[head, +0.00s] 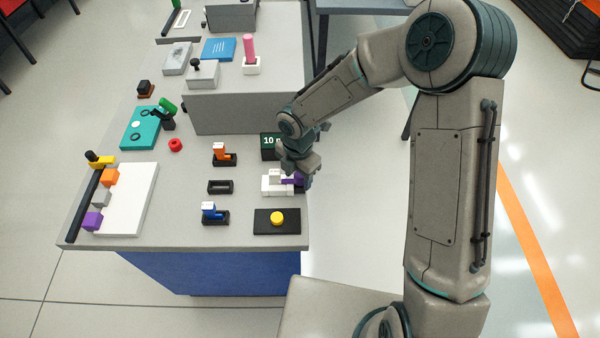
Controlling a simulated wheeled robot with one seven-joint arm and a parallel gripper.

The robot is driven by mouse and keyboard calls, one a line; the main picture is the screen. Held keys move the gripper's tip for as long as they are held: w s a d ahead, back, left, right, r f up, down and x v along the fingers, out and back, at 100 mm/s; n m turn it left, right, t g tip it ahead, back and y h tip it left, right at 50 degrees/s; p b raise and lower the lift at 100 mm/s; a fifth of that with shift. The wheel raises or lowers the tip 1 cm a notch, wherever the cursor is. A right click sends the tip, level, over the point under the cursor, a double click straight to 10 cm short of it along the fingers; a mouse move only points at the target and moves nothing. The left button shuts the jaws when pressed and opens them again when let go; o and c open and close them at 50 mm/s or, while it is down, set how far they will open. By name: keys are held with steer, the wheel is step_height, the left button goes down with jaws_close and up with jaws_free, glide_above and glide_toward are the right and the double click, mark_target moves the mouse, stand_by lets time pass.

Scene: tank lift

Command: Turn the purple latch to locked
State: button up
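The purple latch (293,181) sits on a white base (272,187) near the right edge of the grey table. My gripper (300,166) is right above and against the latch in this view, pointing down at it. The gripper's fingers partly cover the latch. I cannot tell whether they are open, shut or touching it. The latch handle's exact angle is hard to make out.
A green "10" block (269,141) stands just behind the gripper. A black plate with a yellow button (277,218) is in front. An orange latch (222,152), a black holder (220,187) and a blue latch (210,210) stand to the left. A grey raised block (230,114) lies behind.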

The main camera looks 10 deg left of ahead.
steer(key=shift+w+d, duration=0.1)
steer(key=shift+d, duration=0.05)
steer(key=shift+r, duration=0.1)
steer(key=shift+w+r, duration=0.1)
steer(key=shift+r, duration=0.25)
step_height(320, 180, up, 13)
steer(key=shift+p, duration=0.3)
